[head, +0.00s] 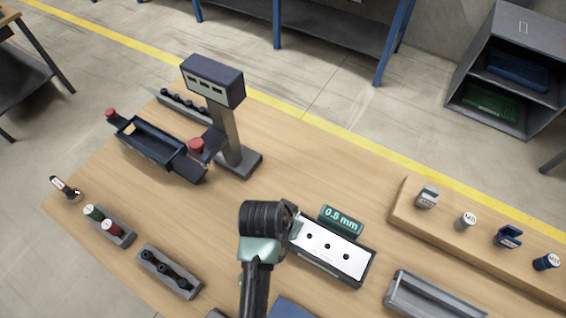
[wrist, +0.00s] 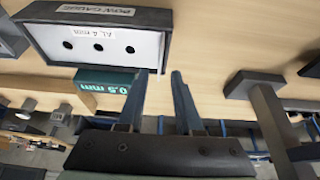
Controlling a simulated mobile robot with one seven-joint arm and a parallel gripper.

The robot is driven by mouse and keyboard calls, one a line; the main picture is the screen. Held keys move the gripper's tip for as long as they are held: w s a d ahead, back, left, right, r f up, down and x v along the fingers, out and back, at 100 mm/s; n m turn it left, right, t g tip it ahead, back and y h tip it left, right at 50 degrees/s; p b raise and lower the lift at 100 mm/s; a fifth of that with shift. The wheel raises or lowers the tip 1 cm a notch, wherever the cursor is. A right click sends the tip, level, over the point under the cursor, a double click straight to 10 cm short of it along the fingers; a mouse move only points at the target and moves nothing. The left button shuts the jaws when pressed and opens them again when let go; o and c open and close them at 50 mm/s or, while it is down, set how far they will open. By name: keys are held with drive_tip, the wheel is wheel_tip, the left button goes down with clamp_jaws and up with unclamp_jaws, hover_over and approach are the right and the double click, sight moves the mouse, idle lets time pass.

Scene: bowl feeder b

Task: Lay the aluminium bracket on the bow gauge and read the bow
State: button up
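The aluminium bracket (head: 335,248), a pale flat plate with three dark holes, lies in the bow gauge (head: 319,267), a dark shallow box. The wrist view shows the bracket (wrist: 112,50) labelled "AL 4 mm" and the gauge (wrist: 98,11) labelled "BOW GAUGE". The teal display (head: 341,220) at the gauge's far side reads "0.5 mm"; it also shows upside down in the wrist view (wrist: 103,86). My gripper (wrist: 161,73) is open and empty, its fingertips beside the bracket's end. In the head view my wrist hides the fingers.
An instrument column (head: 228,130) stands at the back left beside a dark blue tray (head: 150,143). An empty grey trough (head: 432,298) lies front right. A wooden ledge (head: 440,232) with labelled pieces runs along the right. Bare table lies behind the gauge.

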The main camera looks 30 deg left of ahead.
drive_tip(key=v, duration=0.9)
drive_tip(key=shift+r, duration=0.2)
drive_tip(key=w+d+r+t+y, duration=0.1)
drive_tip(key=w+r+t, duration=0.35)
drive_tip(key=r, duration=0.55)
drive_tip(key=w+d+r+t, duration=0.25)
drive_tip(key=w+r, duration=0.35)
drive_tip(key=r, duration=0.5)
drive_tip(key=w+d+r+t+y, duration=0.1)
drive_tip(key=w+r+t, duration=0.4)
drive_tip(key=r, duration=0.5)
drive_tip(key=s+d+r+t, duration=0.2)
drive_tip(key=s+r+t, duration=0.1)
drive_tip(key=r, duration=0.6)
drive_tip(key=s+d+r+t+h, duration=0.1)
drive_tip(key=s+d+r+t, duration=0.2)
drive_tip(key=r, duration=0.6)
drive_tip(key=s+d+r+t+h, duration=0.1)
drive_tip(key=s+d+r+t, duration=0.2)
drive_tip(key=r, duration=0.7)
drive_tip(key=shift+s+d+t, duration=0.25)
drive_tip(key=shift+s+t, duration=0.65)
drive_tip(key=shift+s, duration=0.1)
